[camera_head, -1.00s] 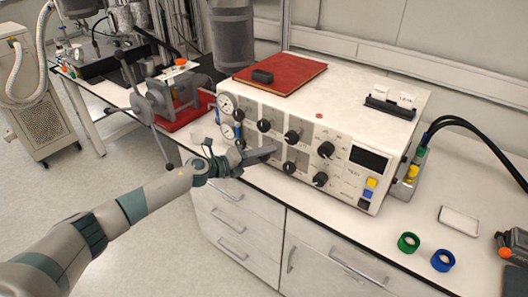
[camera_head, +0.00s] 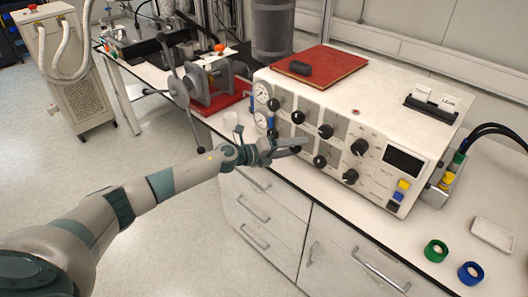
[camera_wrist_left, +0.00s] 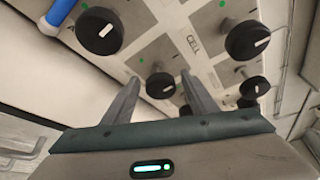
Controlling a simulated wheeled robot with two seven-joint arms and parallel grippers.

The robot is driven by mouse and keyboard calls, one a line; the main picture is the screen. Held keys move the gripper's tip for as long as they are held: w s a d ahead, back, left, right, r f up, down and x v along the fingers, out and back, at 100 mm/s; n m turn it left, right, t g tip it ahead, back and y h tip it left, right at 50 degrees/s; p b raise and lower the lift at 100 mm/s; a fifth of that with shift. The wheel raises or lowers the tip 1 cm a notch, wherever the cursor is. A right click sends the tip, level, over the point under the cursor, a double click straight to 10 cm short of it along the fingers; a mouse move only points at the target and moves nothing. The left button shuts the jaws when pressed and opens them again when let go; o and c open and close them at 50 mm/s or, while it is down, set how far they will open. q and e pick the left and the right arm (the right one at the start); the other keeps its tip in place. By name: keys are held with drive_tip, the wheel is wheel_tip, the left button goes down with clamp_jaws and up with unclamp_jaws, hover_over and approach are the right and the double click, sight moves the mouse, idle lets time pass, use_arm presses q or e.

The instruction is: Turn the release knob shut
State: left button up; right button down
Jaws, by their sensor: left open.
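The white reactor control box (camera_head: 375,98) stands on the bench with two rows of black knobs on its front. My left gripper (camera_head: 298,144) is open in front of the lower row. In the wrist view my left gripper (camera_wrist_left: 160,78) has one finger on each side of a black knob (camera_wrist_left: 160,85) with a white mark. I cannot tell whether the fingers touch it. Other black knobs show at upper left (camera_wrist_left: 100,31) and upper right (camera_wrist_left: 247,40). Labels are too blurred to tell which is the release knob. My right gripper is not in view.
Two round gauges (camera_head: 262,92) are at the panel's left edge. A red book (camera_head: 322,65) lies on the box. A green ring (camera_head: 436,250) and a blue ring (camera_head: 471,273) lie on the bench at right. A grey clamp device (camera_head: 205,80) stands at left.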

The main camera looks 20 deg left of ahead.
use_arm(q)
drive_tip(key=b+v, duration=0.4)
drive_tip(key=v, duration=1.2)
drive_tip(key=shift+s+a, duration=0.25)
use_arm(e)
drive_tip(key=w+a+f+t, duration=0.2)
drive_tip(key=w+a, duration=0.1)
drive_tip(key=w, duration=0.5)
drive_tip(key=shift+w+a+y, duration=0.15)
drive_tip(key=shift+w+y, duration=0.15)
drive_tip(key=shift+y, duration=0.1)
